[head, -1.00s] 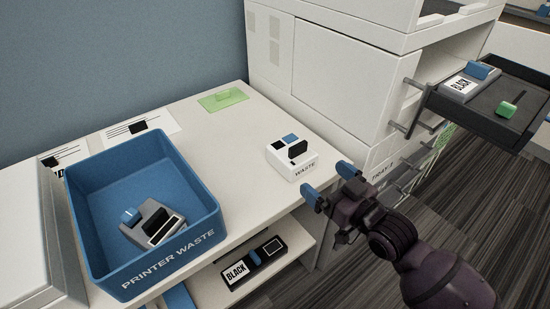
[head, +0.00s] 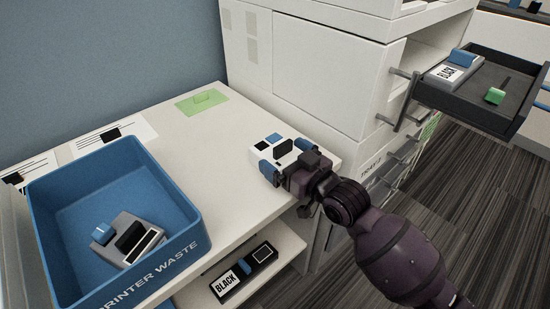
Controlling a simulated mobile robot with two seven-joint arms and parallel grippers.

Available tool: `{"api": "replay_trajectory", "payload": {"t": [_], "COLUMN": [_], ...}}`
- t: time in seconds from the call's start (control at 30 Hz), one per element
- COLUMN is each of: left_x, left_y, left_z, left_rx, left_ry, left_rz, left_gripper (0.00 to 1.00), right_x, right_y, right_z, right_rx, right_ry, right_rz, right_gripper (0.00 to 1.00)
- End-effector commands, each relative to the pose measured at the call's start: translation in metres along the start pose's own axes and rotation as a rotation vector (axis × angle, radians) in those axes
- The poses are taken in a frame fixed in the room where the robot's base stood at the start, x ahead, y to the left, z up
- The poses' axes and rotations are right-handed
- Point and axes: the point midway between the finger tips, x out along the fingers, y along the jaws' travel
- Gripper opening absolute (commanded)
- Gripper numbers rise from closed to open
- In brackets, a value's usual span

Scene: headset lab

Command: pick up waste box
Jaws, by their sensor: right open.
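The waste box (head: 264,149) is a small white block with black and blue patches on top. It sits on the white table near its right end. My right gripper (head: 284,161) is open, with its blue fingertips on either side of the box's near part. The gripper hides the box's front face and its label. Whether the fingers touch the box cannot be told. My left gripper is not in view.
A blue bin (head: 171,255) marked PRINTER WASTE stands at the table's left, with a grey cartridge (head: 128,238) inside. A green card (head: 198,102) lies at the back. A white printer (head: 330,75) with an open dark tray (head: 510,85) stands right. A black cartridge (head: 245,272) lies on the shelf below.

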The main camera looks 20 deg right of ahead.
Motion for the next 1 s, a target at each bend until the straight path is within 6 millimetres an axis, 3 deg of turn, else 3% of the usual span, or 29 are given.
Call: {"api": "replay_trajectory", "payload": {"t": [0.17, 0.43, 0.47, 0.7, 1.0], "left_x": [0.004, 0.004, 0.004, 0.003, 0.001], "left_y": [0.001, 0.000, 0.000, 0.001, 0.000], "left_z": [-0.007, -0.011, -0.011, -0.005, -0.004], "left_rx": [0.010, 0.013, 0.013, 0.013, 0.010], "left_ry": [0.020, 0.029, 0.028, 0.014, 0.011], "left_rz": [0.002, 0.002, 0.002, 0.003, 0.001], "left_gripper": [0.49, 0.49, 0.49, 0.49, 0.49], "right_x": [0.013, 0.015, 0.015, 0.015, 0.015], "right_y": [0.000, 0.000, 0.000, 0.000, 0.000], "right_z": [0.000, -0.002, -0.002, -0.002, -0.004], "right_rx": [0.000, -0.002, -0.002, -0.002, -0.003], "right_ry": [0.001, 0.002, 0.002, 0.003, 0.004], "right_rz": [0.000, 0.001, 0.001, 0.000, 0.000], "right_gripper": [1.00, 1.00, 0.98, 0.63, 0.63]}}
